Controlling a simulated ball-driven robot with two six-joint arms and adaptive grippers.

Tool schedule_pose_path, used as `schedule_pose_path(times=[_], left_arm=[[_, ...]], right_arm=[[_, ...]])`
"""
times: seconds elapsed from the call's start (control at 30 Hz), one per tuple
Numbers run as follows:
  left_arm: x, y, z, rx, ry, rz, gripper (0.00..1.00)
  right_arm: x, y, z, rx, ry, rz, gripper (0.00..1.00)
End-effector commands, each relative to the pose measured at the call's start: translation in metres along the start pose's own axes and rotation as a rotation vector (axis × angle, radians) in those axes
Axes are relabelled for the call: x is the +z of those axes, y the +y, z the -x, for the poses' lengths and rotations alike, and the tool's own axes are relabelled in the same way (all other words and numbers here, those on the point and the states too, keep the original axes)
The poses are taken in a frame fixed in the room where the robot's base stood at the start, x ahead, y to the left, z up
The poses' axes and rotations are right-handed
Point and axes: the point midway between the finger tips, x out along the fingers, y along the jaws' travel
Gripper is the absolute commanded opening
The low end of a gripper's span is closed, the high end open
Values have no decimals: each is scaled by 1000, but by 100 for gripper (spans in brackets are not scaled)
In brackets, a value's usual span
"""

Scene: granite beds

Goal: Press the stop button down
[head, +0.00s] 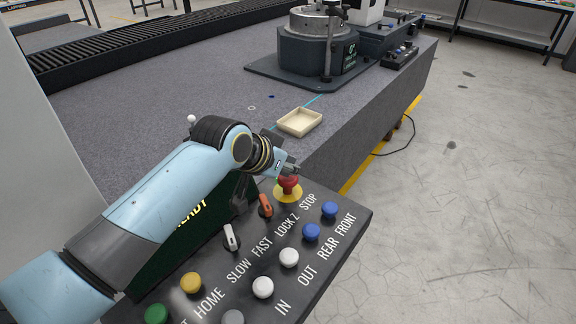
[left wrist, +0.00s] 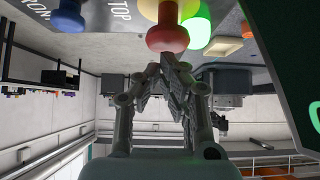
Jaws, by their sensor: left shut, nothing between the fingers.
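The stop button (head: 289,183) is a red mushroom head on a yellow base, beside the STOP label at the far corner of the dark control panel (head: 330,238). My left gripper (head: 293,168) is shut and empty, just over and behind the button and partly covering its top in the head view. In the left wrist view the red button (left wrist: 167,39) is right at the shut fingertips of my left gripper (left wrist: 167,58). I cannot tell whether they touch. My right gripper is in neither view.
Near the stop button are an orange switch (head: 265,206), a white lever switch (head: 230,236) and blue (head: 330,210) and white buttons (head: 289,257). A beige tray (head: 300,122) lies on the granite bed (head: 190,85). A round machine (head: 316,45) stands farther back.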

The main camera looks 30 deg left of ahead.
Motion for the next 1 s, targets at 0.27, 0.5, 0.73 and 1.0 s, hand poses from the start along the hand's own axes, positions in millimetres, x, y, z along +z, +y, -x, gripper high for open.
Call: schedule_pose_path(times=[0.27,0.5,0.73,1.0], left_arm=[[2,0,-1,0,0,0,0],[12,0,-12,1,-2,2,0],[22,1,-19,2,-8,3,0],[21,1,-16,4,-15,5,0]], right_arm=[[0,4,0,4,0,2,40],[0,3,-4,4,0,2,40],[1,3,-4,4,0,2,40],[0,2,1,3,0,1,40]])
